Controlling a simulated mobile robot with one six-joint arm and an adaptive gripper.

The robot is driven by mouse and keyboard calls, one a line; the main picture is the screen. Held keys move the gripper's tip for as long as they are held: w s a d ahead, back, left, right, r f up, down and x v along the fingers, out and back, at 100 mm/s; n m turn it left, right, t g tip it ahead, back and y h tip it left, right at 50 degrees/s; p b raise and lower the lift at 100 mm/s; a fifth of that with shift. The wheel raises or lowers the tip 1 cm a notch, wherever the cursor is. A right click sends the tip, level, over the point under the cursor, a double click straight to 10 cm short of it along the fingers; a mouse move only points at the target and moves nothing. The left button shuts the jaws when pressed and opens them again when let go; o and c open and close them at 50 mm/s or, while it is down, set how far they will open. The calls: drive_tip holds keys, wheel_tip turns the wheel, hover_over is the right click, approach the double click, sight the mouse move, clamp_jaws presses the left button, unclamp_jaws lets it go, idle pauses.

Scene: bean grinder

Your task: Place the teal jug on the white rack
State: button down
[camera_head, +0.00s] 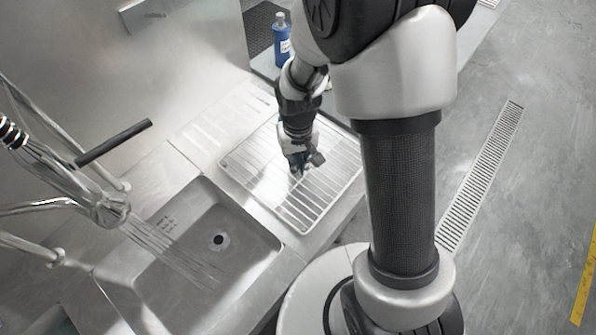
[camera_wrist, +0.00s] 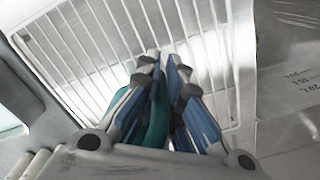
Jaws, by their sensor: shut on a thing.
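The white wire rack (camera_head: 237,163) lies on the steel drainboard beside the sink. It also fills the upper part of the wrist view (camera_wrist: 68,42). My gripper (camera_head: 298,170) points down over the middle of the rack. In the wrist view my gripper (camera_wrist: 166,62) is shut on the teal jug (camera_wrist: 157,118), of which only a narrow teal strip shows between the blue-padded fingers. In the head view the jug is mostly hidden by the gripper. I cannot tell whether the jug touches the rack.
A sink basin (camera_head: 184,262) with running water is left of the rack, with a chrome faucet (camera_head: 112,209) above it. A blue bottle (camera_head: 282,42) stands behind the rack. The rack's near end is bare.

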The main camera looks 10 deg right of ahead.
wheel_tip(320, 180, down, 4)
drive_tip(key=shift+b, duration=0.55)
drive_tip(key=c, duration=2.2)
unclamp_jaws()
drive_tip(key=shift+f, duration=0.15)
drive_tip(key=o, duration=0.4)
drive_tip(key=shift+o, duration=0.2)
